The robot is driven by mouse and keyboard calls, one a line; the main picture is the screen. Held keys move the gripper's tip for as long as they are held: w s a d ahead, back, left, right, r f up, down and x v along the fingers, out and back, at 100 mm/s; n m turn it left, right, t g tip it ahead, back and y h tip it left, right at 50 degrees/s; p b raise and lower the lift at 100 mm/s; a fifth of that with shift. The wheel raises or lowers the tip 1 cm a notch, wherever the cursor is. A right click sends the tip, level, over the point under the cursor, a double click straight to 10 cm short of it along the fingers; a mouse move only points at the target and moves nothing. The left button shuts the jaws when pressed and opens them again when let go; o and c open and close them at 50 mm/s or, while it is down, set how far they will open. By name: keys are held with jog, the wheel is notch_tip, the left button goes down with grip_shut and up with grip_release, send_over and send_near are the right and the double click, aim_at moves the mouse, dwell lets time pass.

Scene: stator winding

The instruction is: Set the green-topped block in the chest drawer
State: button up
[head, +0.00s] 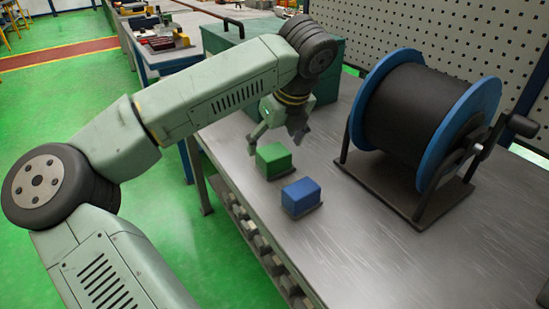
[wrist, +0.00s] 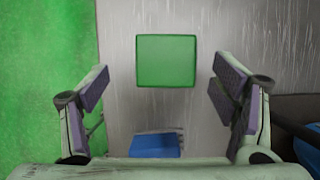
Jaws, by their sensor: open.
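The green-topped block (head: 273,160) sits on the grey metal workbench near its left edge. In the wrist view its green top (wrist: 167,60) shows between and slightly beyond the fingertips. My gripper (head: 276,143) is open and empty, just above and behind the block in the head view. In the wrist view the fingers (wrist: 160,76) are spread wide, apart from the block on both sides. A green metal chest (head: 332,70) with a dark handle stands behind my arm, partly hidden by it. I cannot make out its drawer.
A blue block (head: 301,197) sits close in front of the green one; it also shows in the wrist view (wrist: 155,145). A large black spool with blue flanges (head: 410,110) stands to the right. The workbench (head: 390,260) is clear in front.

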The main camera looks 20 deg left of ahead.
aim_at(274, 151)
jog(key=shift+w+d+p+x, duration=0.15)
jog(key=shift+p+x, duration=0.45)
jog(key=shift+x, duration=0.7)
jog(key=shift+w+d+p+x, duration=0.15)
jog(key=shift+p+x, duration=0.4)
jog(key=shift+x, duration=0.75)
jog(key=c, duration=1.7)
